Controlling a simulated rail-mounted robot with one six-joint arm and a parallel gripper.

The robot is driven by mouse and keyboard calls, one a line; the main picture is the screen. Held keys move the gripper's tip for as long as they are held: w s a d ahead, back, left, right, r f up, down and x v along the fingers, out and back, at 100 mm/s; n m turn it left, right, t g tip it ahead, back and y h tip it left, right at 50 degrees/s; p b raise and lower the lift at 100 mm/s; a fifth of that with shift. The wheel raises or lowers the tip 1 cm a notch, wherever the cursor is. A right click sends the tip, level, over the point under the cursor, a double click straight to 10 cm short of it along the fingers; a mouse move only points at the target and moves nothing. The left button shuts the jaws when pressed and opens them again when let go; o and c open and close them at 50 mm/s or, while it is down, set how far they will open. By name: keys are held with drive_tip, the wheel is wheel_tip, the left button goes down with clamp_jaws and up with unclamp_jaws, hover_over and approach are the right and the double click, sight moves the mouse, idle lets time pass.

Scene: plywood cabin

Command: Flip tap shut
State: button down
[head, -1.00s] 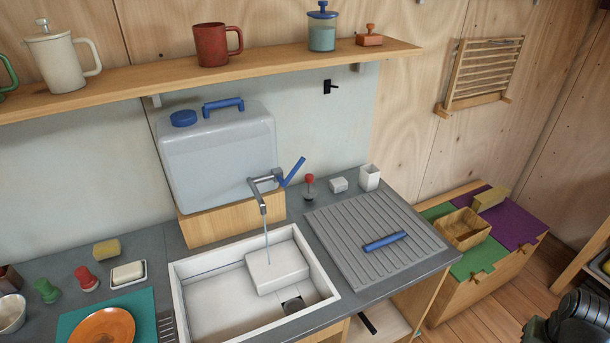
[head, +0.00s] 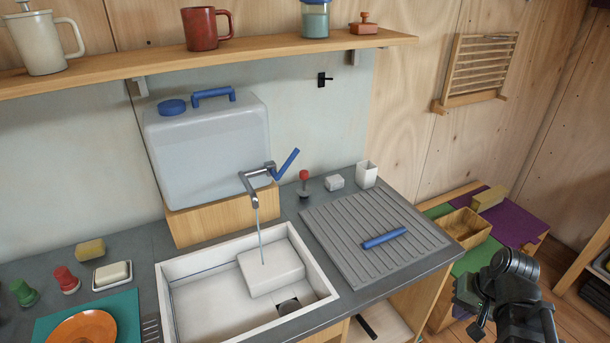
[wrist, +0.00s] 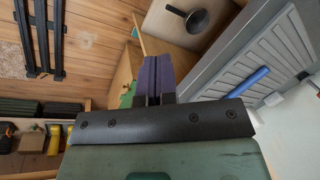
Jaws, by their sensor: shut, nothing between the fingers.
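The tap (head: 254,184) is a grey metal spout on the front of the water container (head: 208,148), above the sink. Its blue lever (head: 286,164) is tilted up to the right. A thin stream of water (head: 261,236) runs from the spout onto a white block (head: 271,269) in the sink (head: 205,311). In the wrist view my gripper (wrist: 153,99) has its two purple fingers together, with nothing between them. In the head view my arm is at the lower right, well away from the tap; the fingertips are not clear there.
A ribbed draining board (head: 345,232) with a blue handle (head: 384,239) lies right of the sink. A shelf (head: 150,68) with mugs hangs above.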

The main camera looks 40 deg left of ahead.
drive_tip(key=w+a+y+b, duration=0.1)
drive_tip(key=a, duration=0.4)
drive_tip(key=w+a+f+y+b, duration=0.1)
drive_tip(key=a+y, duration=0.1)
drive_tip(key=a, duration=0.3)
drive_tip(key=w+a+f+g+y+b, duration=0.1)
drive_tip(key=a, duration=0.5)
drive_tip(key=shift+w+f+n+y, duration=0.1)
drive_tip(key=shift+w+n+y, duration=0.2)
drive_tip(key=shift+w+n, duration=0.1)
drive_tip(key=a+r+y+b, duration=0.1)
drive_tip(key=a+y, duration=0.1)
drive_tip(key=a, duration=0.3)
drive_tip(key=w+a+r+g+y+b, duration=0.1)
drive_tip(key=a, duration=0.3)
drive_tip(key=w+a+r+m+y+b, duration=0.1)
drive_tip(key=a+r+y, duration=0.1)
drive_tip(key=a, duration=0.3)
drive_tip(key=shift+a+g+y+b, duration=0.3)
drive_tip(key=shift+g+b, duration=0.05)
drive_tip(key=shift+g, duration=0.05)
drive_tip(key=w+a+r+m+t+y, duration=0.1)
drive_tip(key=w+a+r+m+y, duration=0.2)
drive_tip(key=r+y, duration=0.1)
drive_tip(key=w+a+r+m+y, duration=0.3)
drive_tip(key=r+y, duration=0.1)
drive_tip(key=r, duration=0.3)
drive_tip(key=shift+m+t, duration=0.3)
drive_tip(key=shift+t, duration=0.1)
drive_tip(key=shift+w+a, duration=0.1)
